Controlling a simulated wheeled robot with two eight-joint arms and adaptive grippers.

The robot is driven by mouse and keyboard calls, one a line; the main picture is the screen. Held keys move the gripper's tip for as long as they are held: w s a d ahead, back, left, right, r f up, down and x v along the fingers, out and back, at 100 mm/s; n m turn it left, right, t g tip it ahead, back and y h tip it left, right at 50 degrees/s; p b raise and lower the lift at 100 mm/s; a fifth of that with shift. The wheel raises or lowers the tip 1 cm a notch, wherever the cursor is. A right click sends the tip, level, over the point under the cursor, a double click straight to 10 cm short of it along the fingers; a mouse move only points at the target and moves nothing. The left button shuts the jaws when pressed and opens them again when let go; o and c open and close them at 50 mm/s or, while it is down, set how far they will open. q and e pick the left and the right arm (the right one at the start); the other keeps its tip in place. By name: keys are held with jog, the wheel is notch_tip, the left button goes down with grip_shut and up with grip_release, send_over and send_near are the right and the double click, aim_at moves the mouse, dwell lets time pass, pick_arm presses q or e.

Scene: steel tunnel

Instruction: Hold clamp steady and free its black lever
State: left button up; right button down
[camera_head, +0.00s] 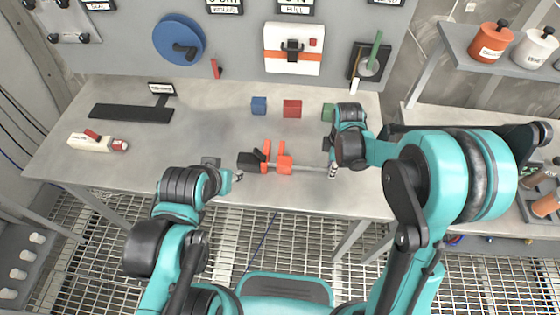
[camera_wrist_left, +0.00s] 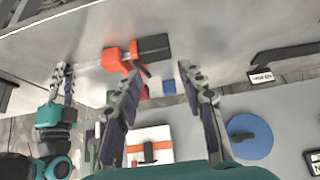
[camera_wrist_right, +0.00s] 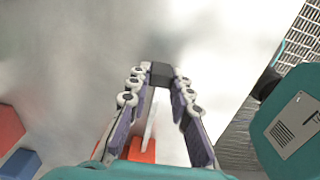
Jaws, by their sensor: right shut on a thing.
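The clamp is orange with a long steel bar. Its orange body (camera_head: 284,162) lies near the front middle of the table, with the black lever (camera_head: 250,160) at its left end. My right gripper (camera_head: 332,170) is shut on the bar's right end; in the right wrist view a black end piece (camera_wrist_right: 161,73) sits between the fingertips. My left gripper (camera_head: 237,177) is open and empty, close to the lever but apart from it. In the left wrist view, the lever (camera_wrist_left: 153,47) and orange body (camera_wrist_left: 117,62) appear beyond the open fingers (camera_wrist_left: 164,66).
Blue (camera_head: 259,105), red (camera_head: 292,108) and green (camera_head: 328,112) blocks stand behind the clamp. A black plate (camera_head: 130,114) and a white-and-red tube (camera_head: 97,143) lie at left. A panel with a blue wheel (camera_head: 179,40) stands behind. The table between tube and clamp is clear.

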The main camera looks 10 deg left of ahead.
pick_arm(q)
jog(key=c, duration=0.9)
jog(key=shift+w+r+n+g, duration=0.2)
jog(key=shift+w+n+g, duration=0.35)
jog(key=shift+n, duration=0.45)
grip_shut()
jog(key=w+a+f+n+g+h, duration=0.2)
jog(key=w+a+n+g+h, duration=0.1)
jog(key=w+n+h, duration=0.2)
jog(key=w+a+f+n+g+h, duration=0.1)
jog(key=w+a+n+g+h, duration=0.2)
jog(key=w+n, duration=0.5)
jog(key=shift+w+a+f+n+h, duration=0.35)
jog(key=shift+n+h, duration=0.55)
jog(key=shift+n, duration=0.6)
jog(key=shift+d, duration=0.1)
